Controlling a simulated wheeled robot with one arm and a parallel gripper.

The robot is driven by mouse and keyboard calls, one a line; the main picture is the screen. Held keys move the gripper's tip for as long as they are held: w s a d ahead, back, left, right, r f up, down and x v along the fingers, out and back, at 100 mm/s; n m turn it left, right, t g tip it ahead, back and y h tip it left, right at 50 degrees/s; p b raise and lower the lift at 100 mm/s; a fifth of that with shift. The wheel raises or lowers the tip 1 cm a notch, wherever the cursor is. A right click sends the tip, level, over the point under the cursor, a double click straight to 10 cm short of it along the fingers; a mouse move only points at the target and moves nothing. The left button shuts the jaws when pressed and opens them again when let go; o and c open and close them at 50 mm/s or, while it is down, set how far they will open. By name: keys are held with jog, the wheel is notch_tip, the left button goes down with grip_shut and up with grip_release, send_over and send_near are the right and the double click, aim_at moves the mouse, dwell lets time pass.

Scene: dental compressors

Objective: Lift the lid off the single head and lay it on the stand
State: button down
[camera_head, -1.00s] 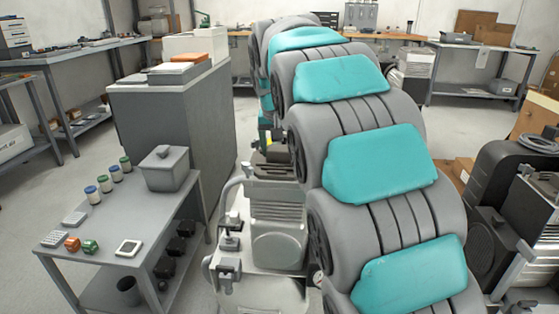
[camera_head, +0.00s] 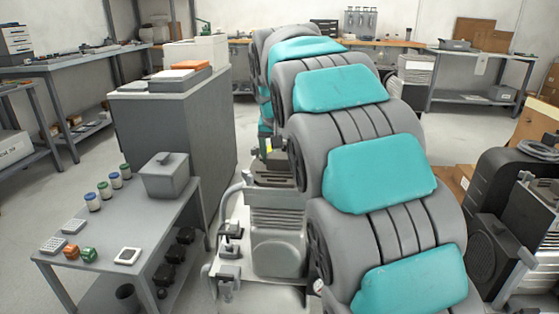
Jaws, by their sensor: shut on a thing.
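My gripper is not visible; my large grey arm with teal pads fills the middle and hides whatever lies behind it. A light grey compressor unit (camera_head: 278,238) with a ribbed block and fittings stands left of my arm, partly covered by it. I cannot tell whether it is the single head. A lid cannot be made out. I cannot tell which surface is the stand.
A grey table (camera_head: 90,280) at left holds a lidded grey box (camera_head: 165,178), several small jars and small blocks. A grey cabinet (camera_head: 175,130) stands behind it. Dark equipment (camera_head: 505,220) crowds the right. Benches line the walls; open floor shows at far left and back right.

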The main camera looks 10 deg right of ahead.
aim_at(279, 155)
notch_tip(279, 155, up, 9)
jog(key=shift+r, duration=0.35)
dwell(0.4)
